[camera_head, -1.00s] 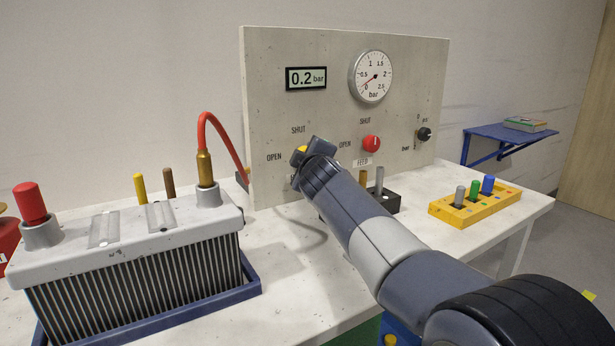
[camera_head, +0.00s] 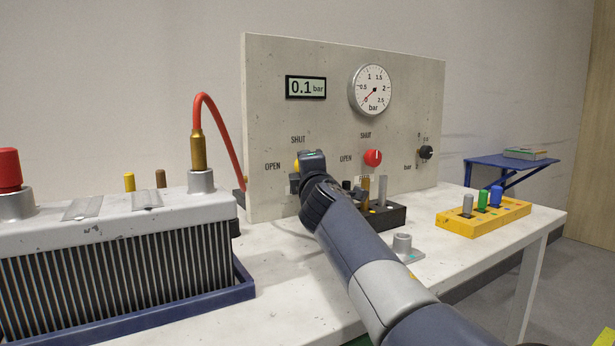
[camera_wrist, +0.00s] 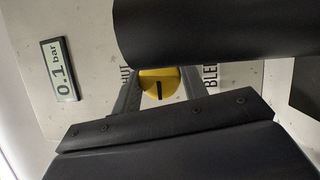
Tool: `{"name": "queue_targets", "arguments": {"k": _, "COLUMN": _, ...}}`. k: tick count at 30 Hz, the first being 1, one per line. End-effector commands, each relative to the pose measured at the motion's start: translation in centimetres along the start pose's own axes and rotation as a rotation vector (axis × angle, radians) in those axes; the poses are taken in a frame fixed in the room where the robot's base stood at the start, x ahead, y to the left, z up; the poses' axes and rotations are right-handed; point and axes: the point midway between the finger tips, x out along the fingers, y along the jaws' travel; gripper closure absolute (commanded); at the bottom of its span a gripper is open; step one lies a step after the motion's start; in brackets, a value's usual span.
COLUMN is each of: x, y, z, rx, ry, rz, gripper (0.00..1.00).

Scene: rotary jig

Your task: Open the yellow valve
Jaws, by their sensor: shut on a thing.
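The yellow valve knob (camera_wrist: 160,84) is on the upright panel, between my jaws in the wrist view. Its black mark points down in that view, the panel's left, where the OPEN label (camera_head: 272,166) stands in the head view. The SHUT label (camera_head: 298,140) is above the knob. My gripper (camera_wrist: 161,92) is shut on the knob, a finger on each side. In the head view my gripper (camera_head: 305,170) hides most of the yellow knob (camera_head: 296,166). The digital display (camera_head: 305,87) reads 0.1 bar; the gauge (camera_head: 371,90) needle is near zero.
A red knob (camera_head: 373,158) and a black knob (camera_head: 425,152) are to the right on the panel. A dark block with pegs (camera_head: 393,216), a metal fitting (camera_head: 403,246) and a yellow peg tray (camera_head: 452,221) are on the table. A finned unit (camera_head: 115,275) with a red hose stands left.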

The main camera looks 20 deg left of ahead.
Motion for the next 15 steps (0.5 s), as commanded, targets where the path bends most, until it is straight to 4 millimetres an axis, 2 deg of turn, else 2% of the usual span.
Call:
{"name": "queue_targets", "arguments": {"k": 14, "x": -0.02, "y": 0.12, "z": -0.01, "rx": -0.015, "ry": 0.002, "rz": 0.008, "gripper": 0.82}}
{"name": "queue_targets", "arguments": {"k": 15, "x": -0.02, "y": 0.12, "z": -0.01, "rx": -0.015, "ry": 0.002, "rz": 0.008, "gripper": 0.57}}
